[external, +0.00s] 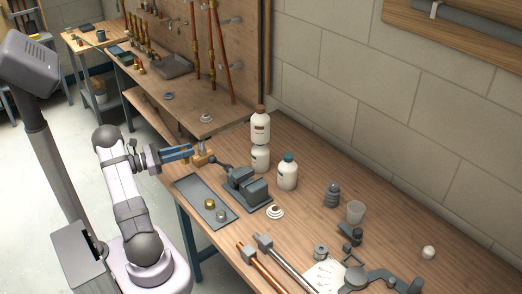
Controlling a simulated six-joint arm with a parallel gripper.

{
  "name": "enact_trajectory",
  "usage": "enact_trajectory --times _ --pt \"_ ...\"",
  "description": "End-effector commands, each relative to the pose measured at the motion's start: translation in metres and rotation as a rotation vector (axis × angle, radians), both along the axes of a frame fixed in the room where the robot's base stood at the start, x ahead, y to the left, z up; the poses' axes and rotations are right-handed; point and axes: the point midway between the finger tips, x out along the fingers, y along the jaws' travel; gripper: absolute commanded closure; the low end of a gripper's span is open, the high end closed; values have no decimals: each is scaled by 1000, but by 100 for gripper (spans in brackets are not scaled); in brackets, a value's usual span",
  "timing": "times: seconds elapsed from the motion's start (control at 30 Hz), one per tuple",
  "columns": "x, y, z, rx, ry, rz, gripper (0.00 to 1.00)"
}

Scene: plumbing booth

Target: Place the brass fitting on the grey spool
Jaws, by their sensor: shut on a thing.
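My gripper (190,154), with blue fingers, is shut on a brass-coloured fitting (203,159). It holds the fitting above the far end of the grey tray, left of the vise. A small grey piece shows at the top of the fitting; I cannot tell if it is part of it. A dark grey, ribbed, spool-like thing (332,195) stands upright on the bench, well to the right of my gripper. A smaller grey round piece (320,253) lies nearer the front; I cannot tell for certain which of these is the grey spool.
The grey tray (190,188) holds a brass piece (209,204) and a grey piece (221,215). Pipes (285,262) lie at the front.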

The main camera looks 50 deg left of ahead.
Motion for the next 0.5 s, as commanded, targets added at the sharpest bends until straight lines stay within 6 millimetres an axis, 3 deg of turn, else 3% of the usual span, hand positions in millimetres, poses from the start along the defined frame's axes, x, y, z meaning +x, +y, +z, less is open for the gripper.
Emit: enact_trajectory --times 0.4,0.47,0.5 --pt "0 0 74 6 -3 1 100" --pt "0 0 84 6 -3 0 100" --pt "9 -7 80 1 -1 -19 100"
